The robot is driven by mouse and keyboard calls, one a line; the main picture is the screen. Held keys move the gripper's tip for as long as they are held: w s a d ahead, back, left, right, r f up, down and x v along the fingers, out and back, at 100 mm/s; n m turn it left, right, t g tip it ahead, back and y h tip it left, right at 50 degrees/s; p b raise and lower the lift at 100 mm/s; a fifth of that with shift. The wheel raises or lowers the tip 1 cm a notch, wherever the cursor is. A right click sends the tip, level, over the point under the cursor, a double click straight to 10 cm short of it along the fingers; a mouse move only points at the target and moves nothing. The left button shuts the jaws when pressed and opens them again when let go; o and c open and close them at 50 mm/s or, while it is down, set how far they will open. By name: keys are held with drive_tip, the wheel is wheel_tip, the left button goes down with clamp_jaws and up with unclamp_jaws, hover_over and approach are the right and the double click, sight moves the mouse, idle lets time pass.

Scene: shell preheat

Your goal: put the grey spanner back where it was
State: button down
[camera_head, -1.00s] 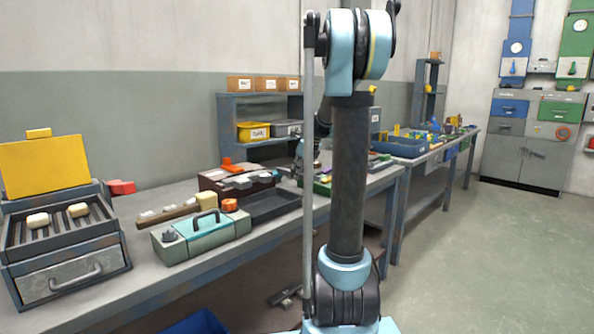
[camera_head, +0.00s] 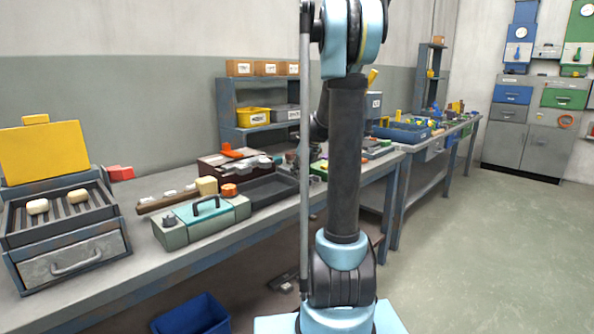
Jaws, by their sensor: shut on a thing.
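My arm stands upright in the right middle of the head view, and its column covers part of the bench. I cannot make out the grey spanner for certain. A brown toolbox (camera_head: 222,169) on the bench has grey pieces on top, too small to name. A dark shallow tray (camera_head: 270,190) lies in front of it, with no spanner visible in its open part.
A teal-lidded grey box (camera_head: 203,214) and a grey unit with a raised yellow panel (camera_head: 45,150) stand on the bench (camera_head: 145,262). A shelf with a yellow bin (camera_head: 253,117) stands behind. A blue bin (camera_head: 192,316) is below the front edge. Floor at right is clear.

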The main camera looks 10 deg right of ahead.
drive_tip(key=shift+s+f, duration=0.2)
drive_tip(key=shift+f, duration=0.35)
idle(0.6)
drive_tip(key=shift+s+f, duration=0.2)
drive_tip(key=shift+s, duration=0.25)
idle(0.4)
drive_tip(key=c, duration=1.3)
unclamp_jaws()
drive_tip(key=shift+w+f, duration=0.15)
drive_tip(key=shift+o, duration=0.3)
drive_tip(key=shift+w+d+f, duration=0.1)
drive_tip(key=shift+w+f, duration=0.4)
drive_tip(key=shift+s+r, duration=0.15)
drive_tip(key=shift+r, duration=0.05)
drive_tip(key=shift+c, duration=0.4)
drive_tip(key=shift+r, duration=0.1)
